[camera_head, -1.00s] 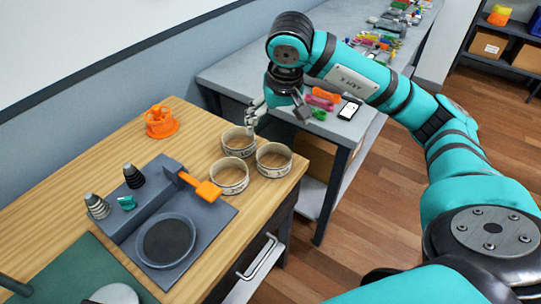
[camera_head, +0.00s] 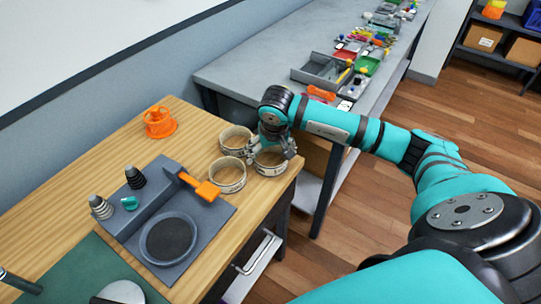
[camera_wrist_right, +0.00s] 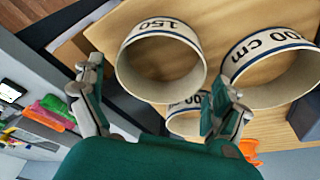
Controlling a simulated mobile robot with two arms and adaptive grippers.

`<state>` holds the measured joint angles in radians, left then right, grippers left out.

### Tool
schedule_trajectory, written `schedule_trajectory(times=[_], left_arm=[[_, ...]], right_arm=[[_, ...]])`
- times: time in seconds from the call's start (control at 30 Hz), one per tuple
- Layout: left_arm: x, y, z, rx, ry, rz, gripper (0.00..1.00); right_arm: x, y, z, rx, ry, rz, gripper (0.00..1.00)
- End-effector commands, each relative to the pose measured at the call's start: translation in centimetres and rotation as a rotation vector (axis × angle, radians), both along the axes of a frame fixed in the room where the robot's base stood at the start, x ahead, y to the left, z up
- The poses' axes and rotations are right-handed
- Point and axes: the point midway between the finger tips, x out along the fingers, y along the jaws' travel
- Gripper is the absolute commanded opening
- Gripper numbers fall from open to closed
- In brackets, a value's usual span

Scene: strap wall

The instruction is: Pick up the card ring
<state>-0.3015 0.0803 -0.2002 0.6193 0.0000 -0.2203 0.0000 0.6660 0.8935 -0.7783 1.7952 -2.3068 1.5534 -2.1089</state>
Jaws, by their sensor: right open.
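Three pale card rings with dark printed edges stand in a cluster at the right end of the wooden bench: a back ring (camera_head: 231,149), a front-left ring (camera_head: 228,186) and a right ring (camera_head: 270,170). My right gripper (camera_head: 281,151) is over the right ring and partly hides it. In the right wrist view, my right gripper (camera_wrist_right: 157,100) is open, with a ring marked "150" (camera_wrist_right: 165,28) ahead between its spread fingers. A ring marked "cm" (camera_wrist_right: 262,47) lies to the right there, and another (camera_wrist_right: 188,124) is partly hidden. My left gripper is out of view.
A grey fixture (camera_head: 195,228) with a round dark pad, an orange-handled tool (camera_head: 200,187) and two ribbed cones stands left of the rings. An orange spool (camera_head: 159,122) is at the back. A grey table (camera_head: 235,78) with trays and small items adjoins behind.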

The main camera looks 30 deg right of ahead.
Motion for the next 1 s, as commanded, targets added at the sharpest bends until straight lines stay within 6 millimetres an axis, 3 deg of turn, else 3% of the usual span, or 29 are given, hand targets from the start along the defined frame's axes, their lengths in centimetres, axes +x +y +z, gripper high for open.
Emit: schedule_trajectory(times=[0.23, 0.43, 0.6, 1.0], left_arm=[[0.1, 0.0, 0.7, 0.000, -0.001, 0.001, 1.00], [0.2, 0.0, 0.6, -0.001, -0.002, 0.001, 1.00], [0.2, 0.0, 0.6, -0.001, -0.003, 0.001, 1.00], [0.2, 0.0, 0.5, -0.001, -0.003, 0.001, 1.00]], right_arm=[[0.6, -0.2, -2.2, 0.001, 0.000, 0.000, 1.00], [0.6, -0.2, -2.2, 0.001, -0.001, 0.000, 0.99], [0.6, -0.2, -2.2, 0.001, -0.001, 0.000, 0.80], [0.6, -0.2, -2.0, 0.000, -0.002, 0.000, 0.79]])
